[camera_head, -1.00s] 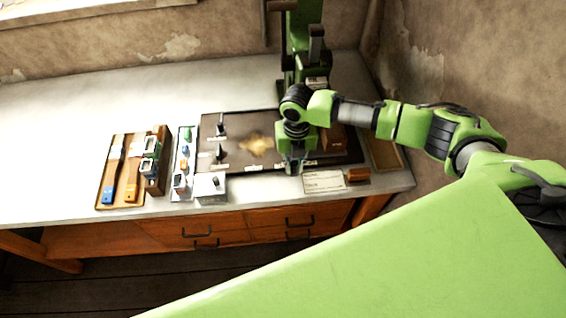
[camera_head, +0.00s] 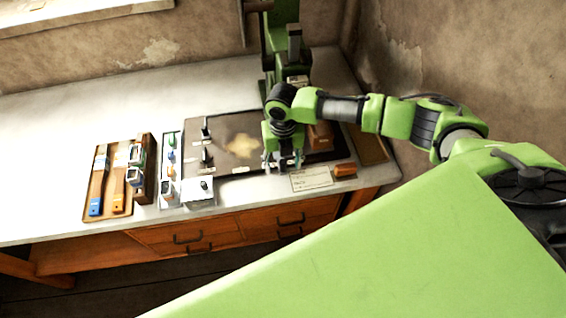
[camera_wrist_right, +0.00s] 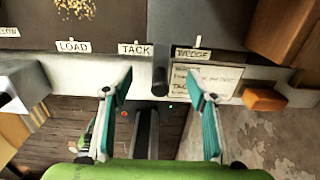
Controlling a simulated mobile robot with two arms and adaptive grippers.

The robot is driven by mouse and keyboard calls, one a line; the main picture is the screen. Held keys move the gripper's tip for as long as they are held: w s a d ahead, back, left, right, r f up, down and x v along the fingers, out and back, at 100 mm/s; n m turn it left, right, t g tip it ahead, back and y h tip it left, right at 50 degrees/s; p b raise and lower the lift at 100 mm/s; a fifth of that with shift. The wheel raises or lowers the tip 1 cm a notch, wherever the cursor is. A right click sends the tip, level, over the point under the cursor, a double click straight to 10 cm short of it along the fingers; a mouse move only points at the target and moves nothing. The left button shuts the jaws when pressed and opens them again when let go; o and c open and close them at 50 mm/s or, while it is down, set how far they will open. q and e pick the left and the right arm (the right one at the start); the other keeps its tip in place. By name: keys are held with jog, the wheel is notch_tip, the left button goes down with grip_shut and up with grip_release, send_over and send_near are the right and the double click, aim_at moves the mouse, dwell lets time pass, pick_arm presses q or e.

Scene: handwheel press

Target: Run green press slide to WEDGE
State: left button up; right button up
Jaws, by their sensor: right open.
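The green press (camera_head: 283,40) stands at the back right of the bench, partly behind my right arm. My right gripper (camera_head: 283,162) is above the front edge of the dark base plate (camera_head: 215,165). In the wrist view my right gripper (camera_wrist_right: 160,90) is open, with teal-lined fingers apart. A short dark handle (camera_wrist_right: 160,75) shows between the fingers, untouched as far as I can tell. It lies between the TACK label (camera_wrist_right: 136,49) and the WEDGE label (camera_wrist_right: 193,54), closer to TACK. A LOAD label (camera_wrist_right: 73,46) is farther left. My left gripper is not in view.
A written card (camera_head: 311,179) and an orange block (camera_head: 344,169) lie right of the gripper at the bench's front. A white switch box (camera_head: 198,192), a tray of small parts (camera_head: 170,170) and a board with brushes (camera_head: 110,190) stand left. The bench's back left is clear.

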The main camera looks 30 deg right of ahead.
notch_tip(320, 180, up, 8)
jog(key=p, duration=0.7)
jog(key=shift+f, duration=0.1)
jog(key=shift+f, duration=0.1)
